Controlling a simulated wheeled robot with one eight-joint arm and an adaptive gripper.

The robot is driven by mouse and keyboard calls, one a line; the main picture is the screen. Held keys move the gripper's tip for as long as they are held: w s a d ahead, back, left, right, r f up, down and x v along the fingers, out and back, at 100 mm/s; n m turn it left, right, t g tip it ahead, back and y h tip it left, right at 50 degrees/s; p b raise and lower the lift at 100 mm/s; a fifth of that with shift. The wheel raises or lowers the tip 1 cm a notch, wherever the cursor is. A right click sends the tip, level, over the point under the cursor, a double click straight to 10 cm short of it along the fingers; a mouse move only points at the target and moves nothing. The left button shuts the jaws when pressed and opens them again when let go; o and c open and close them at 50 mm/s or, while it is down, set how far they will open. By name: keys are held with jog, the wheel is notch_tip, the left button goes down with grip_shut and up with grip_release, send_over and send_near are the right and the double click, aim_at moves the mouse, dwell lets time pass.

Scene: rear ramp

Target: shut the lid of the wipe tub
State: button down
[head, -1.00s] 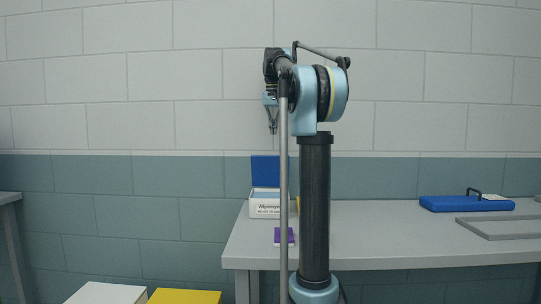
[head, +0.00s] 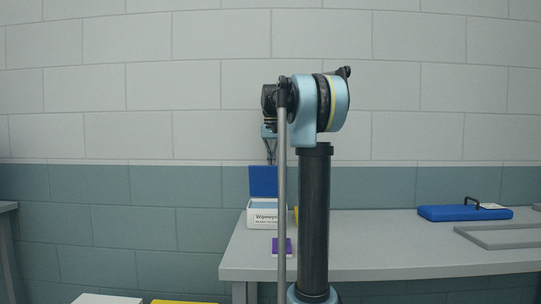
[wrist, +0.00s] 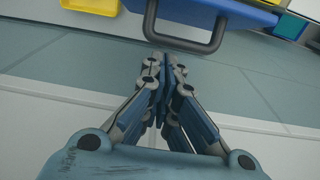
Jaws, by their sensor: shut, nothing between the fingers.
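The wipe tub (head: 265,218) is a white labelled box on the left end of the table. Its blue lid (head: 263,181) stands upright at the back, open. My gripper (head: 271,158) points down just above the lid's top edge in the head view; its depth relative to the lid is hard to tell. In the wrist view, my gripper (wrist: 165,62) has its fingers together with nothing between them. Just beyond the tips is a dark bar handle (wrist: 186,42) on a blue panel (wrist: 250,14), which looks like the lid. The fingers appear apart from it.
A purple item (head: 281,246) lies in front of the tub on the grey table (head: 350,230). A yellow thing (head: 296,213) is right beside the tub. A blue case (head: 464,212) and a grey frame (head: 500,232) lie further right. The wall stands close behind.

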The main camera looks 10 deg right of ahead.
jog(key=shift+f, duration=0.45)
jog(key=shift+a, duration=0.1)
jog(key=shift+s+r+t, duration=0.1)
jog(key=shift+s+t, duration=0.2)
jog(key=shift+s, duration=0.1)
